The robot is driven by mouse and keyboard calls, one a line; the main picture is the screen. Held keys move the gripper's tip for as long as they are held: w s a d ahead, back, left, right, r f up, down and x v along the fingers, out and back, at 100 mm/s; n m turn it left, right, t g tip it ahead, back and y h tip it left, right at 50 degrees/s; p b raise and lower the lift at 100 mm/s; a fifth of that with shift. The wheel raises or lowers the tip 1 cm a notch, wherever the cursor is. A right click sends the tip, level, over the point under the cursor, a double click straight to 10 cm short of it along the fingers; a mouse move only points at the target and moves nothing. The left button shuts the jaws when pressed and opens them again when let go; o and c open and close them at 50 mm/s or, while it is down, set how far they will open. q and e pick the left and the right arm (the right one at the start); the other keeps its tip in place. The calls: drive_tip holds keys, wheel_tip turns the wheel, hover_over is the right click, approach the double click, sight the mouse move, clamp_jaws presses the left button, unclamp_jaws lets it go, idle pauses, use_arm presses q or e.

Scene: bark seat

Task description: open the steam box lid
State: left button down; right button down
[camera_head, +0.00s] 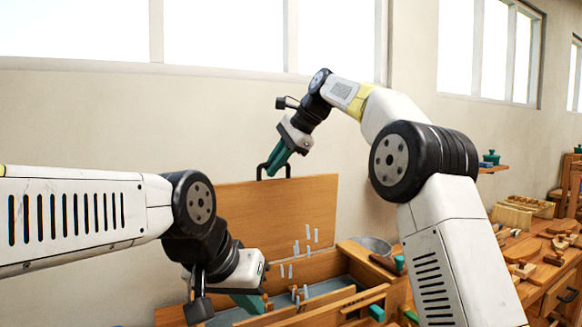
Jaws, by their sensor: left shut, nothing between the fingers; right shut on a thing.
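The steam box (330,262) is a wooden trough at the lower middle, with a greyish inside. Its lid (300,205) is a wooden panel standing nearly upright along the back, with a black handle (287,166) on its top edge. My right gripper (270,171), with green fingers, is shut on the handle from above and hides part of it. My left gripper (250,304) is lower, in front of the lid near the box's left part. It is shut and empty, and my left arm hides the left end of the box.
Pale wisps (300,248) rise over the open box. A grey bucket (372,245) stands behind the box's right end. A workbench (525,248) with several wooden parts and tools is on the right. The wall is close behind the lid.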

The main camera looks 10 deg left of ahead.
idle(0.3)
drive_tip(key=c, duration=1.5)
unclamp_jaws()
drive_tip(key=shift+o, duration=0.2)
drive_tip(key=v, duration=0.8)
drive_tip(key=shift+a, duration=0.1)
